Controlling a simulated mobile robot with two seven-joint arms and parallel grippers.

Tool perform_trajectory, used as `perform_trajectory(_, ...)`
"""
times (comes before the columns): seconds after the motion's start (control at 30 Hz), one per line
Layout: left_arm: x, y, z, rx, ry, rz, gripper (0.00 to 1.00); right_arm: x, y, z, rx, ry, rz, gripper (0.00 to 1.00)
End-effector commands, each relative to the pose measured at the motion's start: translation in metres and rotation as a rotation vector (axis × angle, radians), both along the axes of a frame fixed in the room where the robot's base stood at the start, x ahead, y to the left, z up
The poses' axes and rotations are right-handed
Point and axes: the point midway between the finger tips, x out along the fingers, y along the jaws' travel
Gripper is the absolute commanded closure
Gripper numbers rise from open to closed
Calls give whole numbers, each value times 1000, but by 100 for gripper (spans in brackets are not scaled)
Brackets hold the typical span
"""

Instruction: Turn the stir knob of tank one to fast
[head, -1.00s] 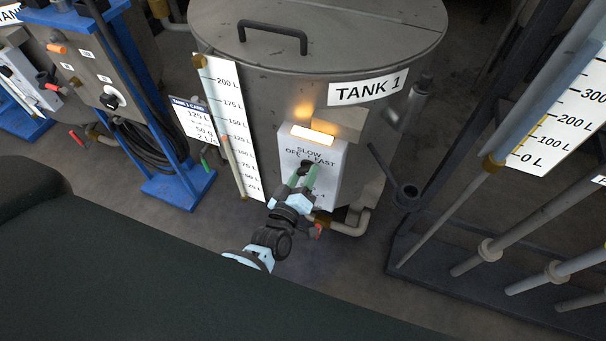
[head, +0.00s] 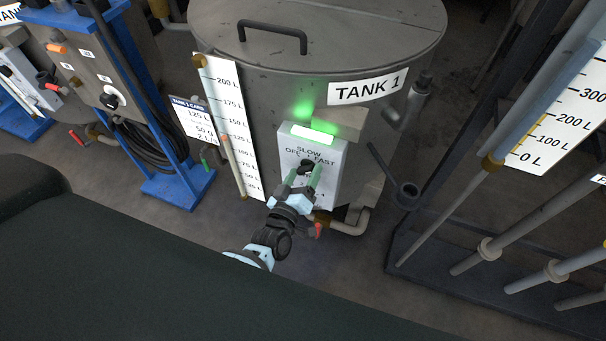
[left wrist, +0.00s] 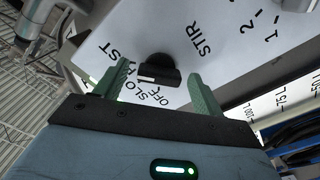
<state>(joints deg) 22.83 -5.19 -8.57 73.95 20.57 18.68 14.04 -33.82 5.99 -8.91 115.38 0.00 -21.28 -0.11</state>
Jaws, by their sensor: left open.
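Tank 1 (head: 230,100) is a grey steel tank with a lid handle and a "TANK 1" label. A white control box (head: 328,190) on its front is marked OFF, SLOW and FAST, and its lamp (head: 313,133) glows green. The black stir knob (head: 307,166) shows larger in the left wrist view (left wrist: 158,70); I cannot tell surely which mark it points to. My left gripper (head: 302,180) is open in front of the box. Its two green fingers stand apart on either side of the knob, with gaps visible in the left wrist view (left wrist: 157,82). My right gripper is out of view.
A litre scale (head: 229,125) and a tank card (head: 193,120) stand left of the box. A blue frame (head: 175,188) with a coiled black hose is further left. Pipes and a dark rack (head: 400,250) lie to the right. A pipe with a red handle (head: 318,231) runs below the box.

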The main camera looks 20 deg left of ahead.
Motion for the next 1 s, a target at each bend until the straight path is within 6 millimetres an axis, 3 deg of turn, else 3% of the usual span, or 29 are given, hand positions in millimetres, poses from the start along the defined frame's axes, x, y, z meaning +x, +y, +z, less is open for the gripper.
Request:
perform_trajectory(0.27, -8, 0, 0, -1, 0, 0, 31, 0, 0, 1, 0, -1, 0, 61)
perform_trajectory(0.7, -69, 2, 0, 0, 1, -1, 31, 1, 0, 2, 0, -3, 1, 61)
perform_trajectory(1.0, -78, 3, 0, 0, -1, -1, 31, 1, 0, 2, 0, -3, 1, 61)
